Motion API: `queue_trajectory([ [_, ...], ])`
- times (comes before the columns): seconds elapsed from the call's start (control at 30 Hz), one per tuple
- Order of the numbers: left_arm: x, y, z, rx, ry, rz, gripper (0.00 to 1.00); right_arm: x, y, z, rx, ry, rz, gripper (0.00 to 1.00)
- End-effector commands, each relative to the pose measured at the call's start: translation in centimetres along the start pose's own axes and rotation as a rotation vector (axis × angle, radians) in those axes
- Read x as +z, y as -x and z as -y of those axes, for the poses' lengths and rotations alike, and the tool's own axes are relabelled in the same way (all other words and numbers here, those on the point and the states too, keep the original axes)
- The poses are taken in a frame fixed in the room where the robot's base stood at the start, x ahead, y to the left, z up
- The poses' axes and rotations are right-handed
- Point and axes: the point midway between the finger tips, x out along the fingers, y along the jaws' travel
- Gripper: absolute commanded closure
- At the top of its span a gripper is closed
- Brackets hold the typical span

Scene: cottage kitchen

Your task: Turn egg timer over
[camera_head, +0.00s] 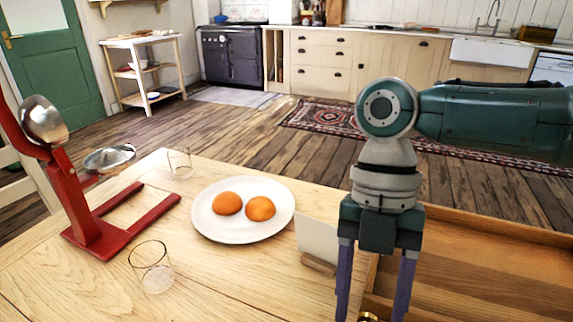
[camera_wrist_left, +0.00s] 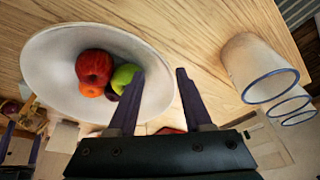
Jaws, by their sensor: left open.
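A small brass-coloured round top (camera_head: 368,317), perhaps the egg timer, shows at the bottom edge of the head view. The rest of it is cut off, so I cannot tell its shape. My right gripper (camera_head: 374,305) points down with its two purple fingers spread on either side of that brass top; the fingertips run out of the picture. My left gripper (camera_wrist_left: 160,72) shows only in the left wrist view, open and with nothing between its fingers. No egg timer is recognisable in the left wrist view.
A red stand (camera_head: 97,232), two clear glasses (camera_head: 153,275) and a white card (camera_head: 318,242) are nearby. A wooden tray (camera_head: 480,262) lies right. The wrist view shows a white fruit bowl (camera_wrist_left: 52,72) and blue-rimmed cups (camera_wrist_left: 255,70).

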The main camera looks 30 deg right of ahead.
Motion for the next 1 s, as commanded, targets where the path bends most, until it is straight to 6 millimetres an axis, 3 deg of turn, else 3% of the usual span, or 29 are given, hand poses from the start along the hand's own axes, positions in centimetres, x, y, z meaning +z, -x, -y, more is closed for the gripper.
queue_trajectory([
  [0.27,0.0,0.1,0.0,0.000,0.000,0.000,0.50,0.1,0.9,0.0,0.002,-0.001,0.002,0.40],
  [0.7,-0.1,0.3,0.2,-0.006,-0.008,0.001,0.50,0.0,8.8,-0.1,0.002,0.000,0.002,0.40],
  [1.0,-0.1,0.3,0.3,-0.008,-0.010,0.001,0.50,0.0,10.0,0.0,0.000,0.000,0.000,0.40],
])
